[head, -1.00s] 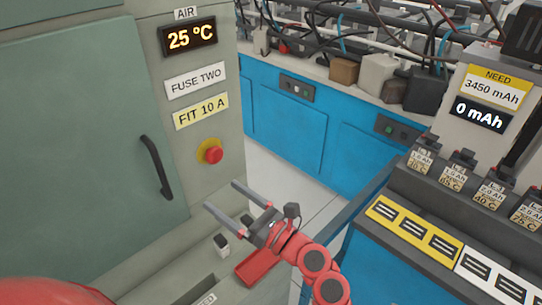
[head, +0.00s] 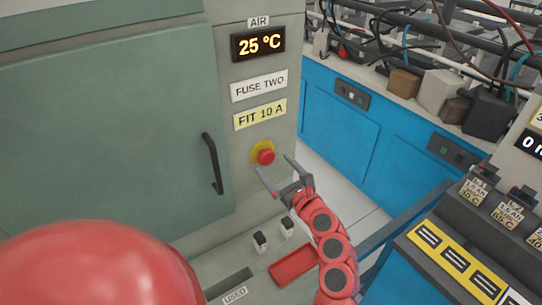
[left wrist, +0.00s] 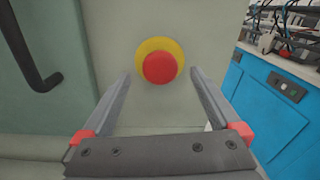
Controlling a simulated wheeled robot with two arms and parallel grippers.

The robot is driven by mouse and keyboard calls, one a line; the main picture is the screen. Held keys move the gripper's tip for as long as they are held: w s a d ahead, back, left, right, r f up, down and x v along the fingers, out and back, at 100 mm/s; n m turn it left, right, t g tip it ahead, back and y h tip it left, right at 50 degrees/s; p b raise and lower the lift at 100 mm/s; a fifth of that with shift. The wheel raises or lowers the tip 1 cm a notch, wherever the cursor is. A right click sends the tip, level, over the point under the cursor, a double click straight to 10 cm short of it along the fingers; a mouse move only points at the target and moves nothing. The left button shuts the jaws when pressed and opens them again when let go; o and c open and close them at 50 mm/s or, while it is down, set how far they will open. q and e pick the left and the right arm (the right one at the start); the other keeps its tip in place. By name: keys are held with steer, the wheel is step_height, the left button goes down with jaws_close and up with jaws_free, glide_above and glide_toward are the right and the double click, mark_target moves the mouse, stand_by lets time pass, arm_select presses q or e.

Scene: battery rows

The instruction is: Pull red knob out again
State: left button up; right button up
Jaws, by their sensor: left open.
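The red knob (head: 266,157) is a round button on a yellow disc, on the grey cabinet panel below the "FIT 10 A" label. My left gripper (head: 274,165) is open just in front of the knob, its two fingers pointing at the panel. In the left wrist view the red knob (left wrist: 159,68) appears centred just beyond the fingertips, with the yellow ring around it. The fingers look apart from the knob, one on each side, and hold nothing. My right gripper is not in view.
A green cabinet door with a black handle (head: 212,163) is left of the knob. Below are two small fuses (head: 260,241) and a red tray (head: 295,264). A blue bench (head: 340,120) stands behind, and a battery rack (head: 505,210) is at the right.

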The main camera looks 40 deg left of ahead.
mark_target(268, 159)
arm_select(q)
steer(key=shift+p+x, duration=0.35)
steer(key=shift+x, duration=1.25)
steer(key=shift+c, duration=0.2)
jaws_close()
